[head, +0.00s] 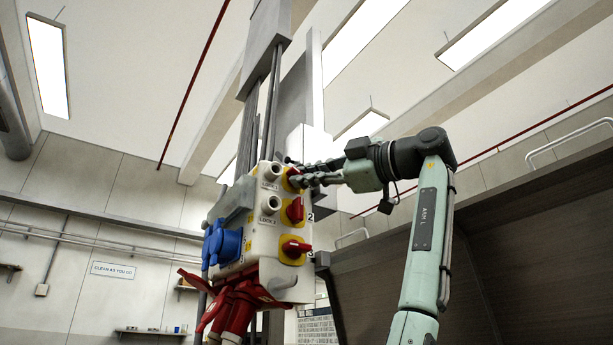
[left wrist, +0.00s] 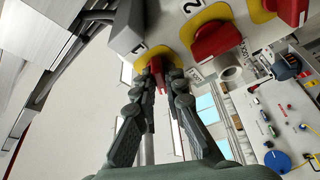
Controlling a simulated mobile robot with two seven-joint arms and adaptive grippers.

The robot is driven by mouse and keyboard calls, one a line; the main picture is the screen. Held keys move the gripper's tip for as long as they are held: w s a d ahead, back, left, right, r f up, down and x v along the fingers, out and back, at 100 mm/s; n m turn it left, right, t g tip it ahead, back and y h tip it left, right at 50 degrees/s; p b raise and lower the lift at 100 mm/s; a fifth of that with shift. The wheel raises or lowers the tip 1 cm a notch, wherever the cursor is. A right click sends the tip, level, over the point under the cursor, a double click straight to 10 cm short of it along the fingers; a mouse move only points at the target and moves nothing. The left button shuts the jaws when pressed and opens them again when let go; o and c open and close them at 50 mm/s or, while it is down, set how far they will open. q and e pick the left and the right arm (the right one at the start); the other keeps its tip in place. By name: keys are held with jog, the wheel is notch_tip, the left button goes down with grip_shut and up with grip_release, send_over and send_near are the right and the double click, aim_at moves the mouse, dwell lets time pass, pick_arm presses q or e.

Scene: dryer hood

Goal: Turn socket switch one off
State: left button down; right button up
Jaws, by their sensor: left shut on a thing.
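The socket box (head: 262,215) is a white unit hanging from a vertical column, with red rotary switches on yellow plates along its right edge. Switch one (head: 288,180) is the top one, mostly hidden in the head view by my left gripper (head: 300,175). In the left wrist view, the red handle of switch one (left wrist: 157,68) sits beside the "1" label, between the fingertips of my left gripper (left wrist: 162,88), which is shut on it. Switch two (head: 295,211) and switch three (head: 296,248) are below it, untouched. My right gripper is not in view.
Blue sockets (head: 223,243) and red plugs (head: 236,304) are on the box's left and underside. Two round locks (head: 270,204) are on its front. A dark hood (head: 420,260) stands at the right. A wall sign (head: 113,270) is at the left.

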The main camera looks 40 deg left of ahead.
pick_arm(q)
jog(key=n+h, duration=0.1)
jog(key=n, duration=0.1)
jog(key=n+h, duration=0.1)
jog(key=n, duration=0.2)
jog(key=shift+r+n+g, duration=0.2)
jog(key=shift+n+g, duration=0.1)
dwell(0.5)
jog(key=c, duration=1.9)
grip_release()
jog(key=shift+o, duration=0.2)
